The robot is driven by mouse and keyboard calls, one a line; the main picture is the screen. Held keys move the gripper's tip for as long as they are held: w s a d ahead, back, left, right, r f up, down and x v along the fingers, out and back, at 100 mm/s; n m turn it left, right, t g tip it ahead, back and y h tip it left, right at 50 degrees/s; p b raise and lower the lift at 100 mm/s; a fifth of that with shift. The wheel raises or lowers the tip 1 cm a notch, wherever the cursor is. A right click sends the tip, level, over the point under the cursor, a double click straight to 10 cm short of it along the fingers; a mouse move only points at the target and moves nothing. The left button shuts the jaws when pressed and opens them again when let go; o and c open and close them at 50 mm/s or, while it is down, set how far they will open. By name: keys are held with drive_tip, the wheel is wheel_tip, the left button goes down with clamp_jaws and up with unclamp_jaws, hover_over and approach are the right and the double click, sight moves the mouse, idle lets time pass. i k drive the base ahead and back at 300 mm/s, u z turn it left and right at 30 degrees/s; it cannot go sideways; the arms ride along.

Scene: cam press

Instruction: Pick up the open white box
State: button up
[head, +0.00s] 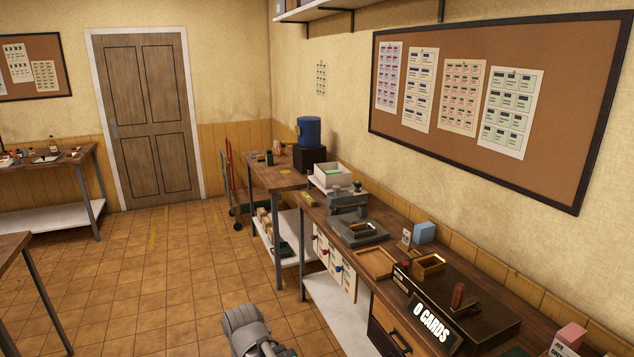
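An open white box (333,175) stands toward the far end of the long workbench at the right, behind a grey press-like machine (349,204). Its top is open, and something greenish shows inside; I cannot tell what. The box looks upright. Part of my grey arm (247,328) shows at the bottom edge, low and well short of the box. My gripper's fingers are not in view.
The workbench (340,239) also carries a wooden tray (376,262), a light blue box (424,232), a small brass-coloured box (430,264) and an "0 CARDS" sign (431,321). A blue container (308,131) stands beyond. The tiled floor (170,270) left of the bench is clear.

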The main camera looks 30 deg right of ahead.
sight(343, 180)
drive_tip(key=u, duration=0.5)
drive_tip(key=k, duration=0.6)
drive_tip(key=u, duration=0.3)
drive_tip(key=i, duration=2.4)
drive_tip(key=z, duration=0.55)
drive_tip(key=i, duration=0.8)
drive_tip(key=z, duration=0.6)
drive_tip(key=i, duration=0.55)
drive_tip(key=z, duration=0.9)
drive_tip(key=i, duration=0.55)
drive_tip(key=z, duration=0.45)
